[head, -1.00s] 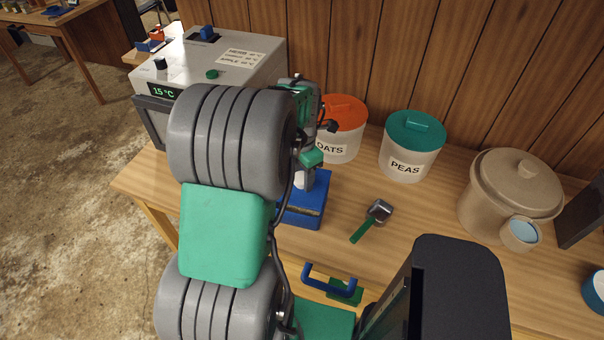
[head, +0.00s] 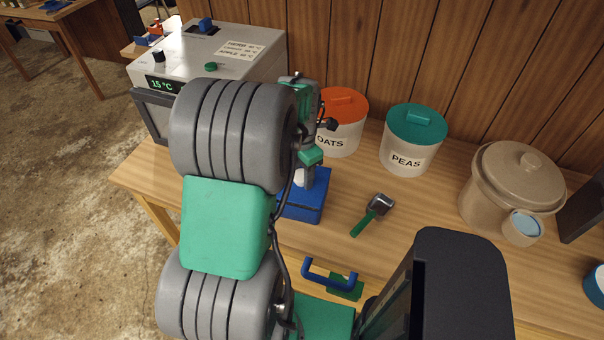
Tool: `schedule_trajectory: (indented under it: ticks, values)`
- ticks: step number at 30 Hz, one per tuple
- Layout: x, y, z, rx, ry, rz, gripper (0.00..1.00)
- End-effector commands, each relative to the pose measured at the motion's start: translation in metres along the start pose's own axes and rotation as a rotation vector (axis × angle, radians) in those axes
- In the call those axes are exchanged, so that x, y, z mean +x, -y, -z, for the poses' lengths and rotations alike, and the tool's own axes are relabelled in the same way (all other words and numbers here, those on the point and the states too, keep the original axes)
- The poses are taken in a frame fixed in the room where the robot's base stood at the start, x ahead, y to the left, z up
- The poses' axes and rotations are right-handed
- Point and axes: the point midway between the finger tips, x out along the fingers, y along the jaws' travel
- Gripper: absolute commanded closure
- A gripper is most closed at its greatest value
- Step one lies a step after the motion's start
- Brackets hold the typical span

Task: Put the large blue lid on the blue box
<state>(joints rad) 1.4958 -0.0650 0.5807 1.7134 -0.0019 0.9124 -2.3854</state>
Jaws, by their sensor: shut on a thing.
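The large blue lid (head: 319,184) is under my gripper (head: 305,180), in the middle of the head view. My gripper is shut on the lid from above, but its fingertips and the grip point are largely hidden by my arm. The blue box (head: 300,214) stands on the table directly below the lid. The lid lines up over the box and no open gap shows between them at the front. I cannot tell if the lid is fully seated. The left side of the box is hidden by my arm.
A white device with a temperature display (head: 162,84) stands behind left. The OATS tub (head: 340,135) and PEAS tub (head: 410,150) stand at the back. A green-handled scoop (head: 372,215) lies right of the box, and a beige crock (head: 495,195) stands farther right. A blue handle (head: 330,272) is in front.

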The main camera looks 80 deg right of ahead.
Motion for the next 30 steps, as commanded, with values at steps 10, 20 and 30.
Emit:
schedule_trajectory:
  ticks: [10,20,30]
  values:
    - [0.0029,0.0000,0.0000,0.000,0.000,0.000,0.97]
    - [0.0040,0.0000,-0.0001,0.000,0.000,0.000,0.97]
    - [0.0058,0.0000,0.0000,0.000,0.000,0.000,0.97]
